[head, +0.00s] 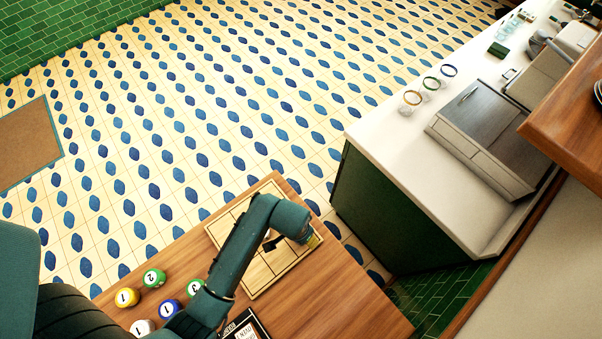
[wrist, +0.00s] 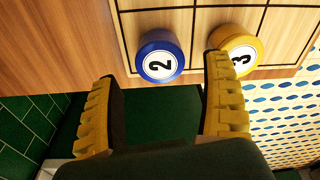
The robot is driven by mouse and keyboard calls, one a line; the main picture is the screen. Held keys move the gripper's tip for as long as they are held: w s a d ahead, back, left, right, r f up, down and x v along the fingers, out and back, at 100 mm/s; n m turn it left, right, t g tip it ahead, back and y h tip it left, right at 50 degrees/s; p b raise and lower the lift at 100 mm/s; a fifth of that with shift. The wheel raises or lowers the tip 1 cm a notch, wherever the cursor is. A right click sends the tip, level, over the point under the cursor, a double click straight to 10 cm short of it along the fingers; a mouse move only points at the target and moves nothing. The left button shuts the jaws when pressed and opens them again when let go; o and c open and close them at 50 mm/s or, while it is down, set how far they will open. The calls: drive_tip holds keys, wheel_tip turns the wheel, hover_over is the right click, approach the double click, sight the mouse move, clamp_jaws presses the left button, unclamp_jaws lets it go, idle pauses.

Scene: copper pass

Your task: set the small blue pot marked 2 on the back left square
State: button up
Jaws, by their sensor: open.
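The small blue pot marked 2 (wrist: 160,56) stands upright on a corner square of the gridded board (wrist: 179,22), in the wrist view. My gripper (wrist: 160,78) is open, with its yellow ribbed fingers apart on either side of the pot's near side; I see no contact with it. A yellow pot marked 3 (wrist: 236,44) stands on the neighbouring square, partly behind the right finger. In the head view, the board (head: 226,226) lies on the wooden table under my arm, and my gripper (head: 313,242) is over its right edge. Both pots are hidden or unclear there.
Several pots stand left of the board: green 2 (head: 154,278), yellow 1 (head: 126,297), blue 1 (head: 170,310), green 3 (head: 196,288) and white 1 (head: 142,327). A black printed card (head: 244,327) lies in front. A white counter (head: 385,150) is beyond the table, right.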

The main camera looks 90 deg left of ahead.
drive_tip(key=r, duration=0.5)
drive_tip(key=shift+s+d+r, duration=0.25)
drive_tip(key=shift+r, duration=0.1)
